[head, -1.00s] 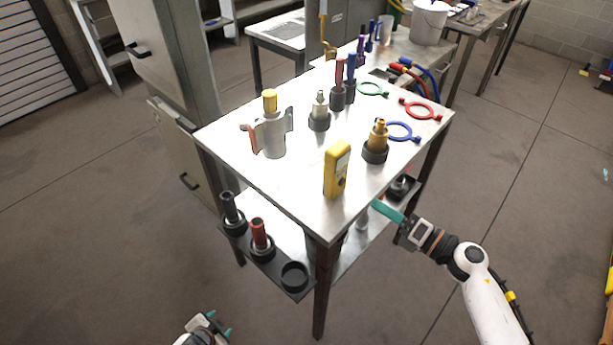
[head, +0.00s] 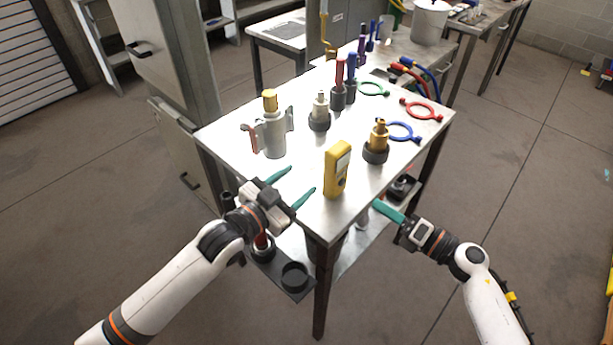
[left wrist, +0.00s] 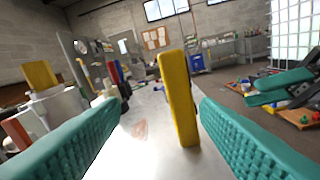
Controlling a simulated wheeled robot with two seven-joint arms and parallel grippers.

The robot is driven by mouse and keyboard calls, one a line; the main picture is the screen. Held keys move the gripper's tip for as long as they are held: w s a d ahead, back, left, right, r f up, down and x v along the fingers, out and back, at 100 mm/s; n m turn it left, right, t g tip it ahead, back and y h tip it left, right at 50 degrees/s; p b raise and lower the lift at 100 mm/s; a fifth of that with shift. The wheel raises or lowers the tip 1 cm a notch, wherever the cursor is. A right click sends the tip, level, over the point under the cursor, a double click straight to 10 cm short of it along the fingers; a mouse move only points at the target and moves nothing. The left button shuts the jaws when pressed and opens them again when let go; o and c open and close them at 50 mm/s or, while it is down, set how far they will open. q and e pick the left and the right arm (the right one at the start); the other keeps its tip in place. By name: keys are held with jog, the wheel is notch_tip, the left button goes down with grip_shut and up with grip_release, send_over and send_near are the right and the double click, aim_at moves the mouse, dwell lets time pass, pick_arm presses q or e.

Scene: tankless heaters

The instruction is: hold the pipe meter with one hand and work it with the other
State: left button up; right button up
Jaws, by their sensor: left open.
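The pipe meter, a yellow handheld box with a small screen (head: 337,170), stands upright near the front corner of the steel table. In the left wrist view the yellow meter (left wrist: 179,98) stands ahead, between the two teal fingers and apart from both. My left gripper (head: 301,179) is open and empty, just left of the meter, its fingers pointing toward it over the table's front edge. My right gripper (head: 388,211) is at the table's right edge, right of and lower than the meter, not touching it. Its teal fingers overlap, so their opening is unclear.
The steel table (head: 235,135) also bears a grey canister with a yellow cap (head: 272,130), a brass fitting (head: 377,140), a pale fitting (head: 320,110) and coloured rings (head: 420,110). A lower shelf holds dark holders (head: 294,277).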

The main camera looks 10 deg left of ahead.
aim_at(343, 149)
pick_arm(q)
jog(key=w+d, duration=0.3)
jog(key=w+d+r+n, duration=0.1)
jog(key=w+d, duration=0.2)
jog(key=w+d+r+n+h, duration=0.1)
jog(key=w+d, duration=0.2)
jog(key=w, duration=0.1)
jog(key=shift+d, duration=0.3)
jog(key=c, duration=1.1)
jog(key=shift+c, duration=0.5)
pick_arm(e)
grip_shut()
dwell(0.4)
